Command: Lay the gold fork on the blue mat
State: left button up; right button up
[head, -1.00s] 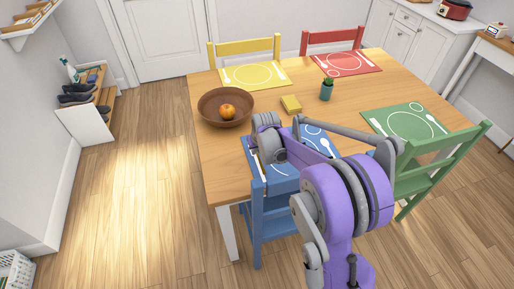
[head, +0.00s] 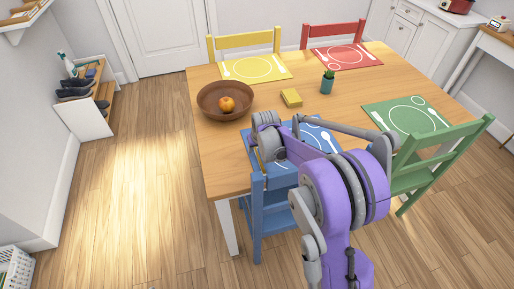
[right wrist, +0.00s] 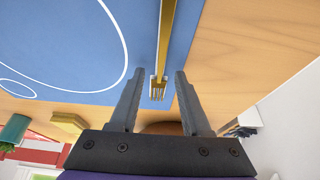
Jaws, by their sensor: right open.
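The gold fork (right wrist: 165,35) shows in the right wrist view, along the edge of the blue mat (right wrist: 60,60). Its tines point down the picture, between my right gripper's fingers. It looks to lie flat on the mat, over or beside a white printed outline; exact contact is hard to tell. My right gripper (right wrist: 159,78) is open, one finger on each side of the fork with gaps. My left gripper is not in view.
A brown bowl (head: 207,104) with an orange fruit stands left of the mat. A yellow block (head: 291,98) and a potted cactus (head: 327,84) stand beyond. A blue chair (head: 256,215) is at the near edge; a green chair (head: 440,152) is to the right.

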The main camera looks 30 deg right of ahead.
jog(key=v, duration=1.1)
jog(key=shift+p, duration=0.45)
jog(key=shift+n+t+y, duration=0.3)
jog(key=shift+n, duration=0.5)
jog(key=s+a+r+p, duration=0.1)
jog(key=s+a, duration=0.2)
jog(key=s, duration=0.1)
jog(key=s+a+r+p, duration=0.1)
jog(key=s+a+r, duration=0.1)
jog(key=s+a, duration=0.1)
jog(key=s+a+r+p, duration=0.1)
jog(key=s+a+r, duration=0.1)
jog(key=s, duration=0.4)
jog(key=shift+s+a+r, duration=0.1)
jog(key=shift+a, duration=0.55)
jog(key=s+a+f+p, duration=0.1)
jog(key=s+a, duration=0.1)
jog(key=s, duration=0.3)
jog(key=s+a+f+n+p, duration=0.1)
jog(key=s+a, duration=0.1)
jog(key=s, duration=0.4)
jog(key=shift+s+a+y, duration=0.3)
jog(key=shift+s+a, duration=0.05)
